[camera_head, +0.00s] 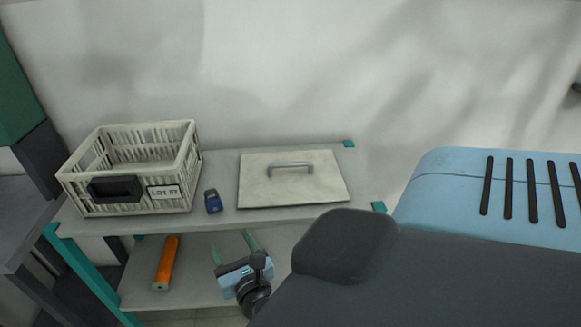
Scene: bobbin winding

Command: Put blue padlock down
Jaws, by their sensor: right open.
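The blue padlock (213,203) rests on the grey top of the shelf unit (222,222), between a cream crate and a flat lid with a handle. Its dark shackle end points away from me. My right gripper (232,241) is open and empty. Its two green fingers point toward the shelf unit, and in the picture they lie just below the padlock, apart from it. My left gripper is not in view.
The slatted crate (124,205), labelled "LOT 57", stands left of the padlock. The flat lid (255,191) with a metal handle (290,165) lies to its right. An orange cylinder (166,263) is on the lower shelf. A dark table (22,225) stands at left.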

